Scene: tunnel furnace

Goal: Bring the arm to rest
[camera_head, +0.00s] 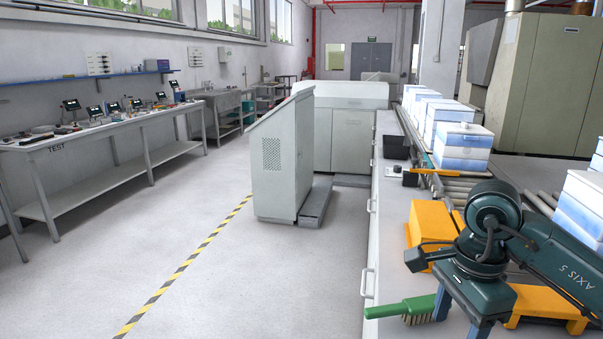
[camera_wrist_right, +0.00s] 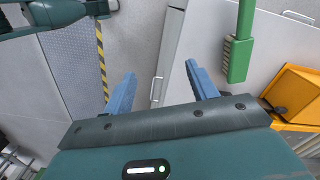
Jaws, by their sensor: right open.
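My right arm comes in from the right in the head view, bent over the worktop. Its gripper (camera_head: 462,318) points down near the bottom edge, beside the green brush (camera_head: 402,308). In the right wrist view the two blue fingers of this gripper (camera_wrist_right: 160,90) stand wide apart with nothing between them. The green brush (camera_wrist_right: 240,55) lies to the right of the fingers there, outside them. My left gripper is not seen in the head view. A dark teal arm part of mine shows at the top left of the wrist view.
The worktop (camera_head: 394,220) carries a yellow box (camera_head: 430,222), a yellow stand (camera_head: 545,300) and a black bin (camera_head: 396,147). White-and-blue boxes (camera_head: 462,148) stand on the roller conveyor (camera_head: 480,188). A grey cabinet (camera_head: 285,165) stands left of the worktop. The floor left of it is open.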

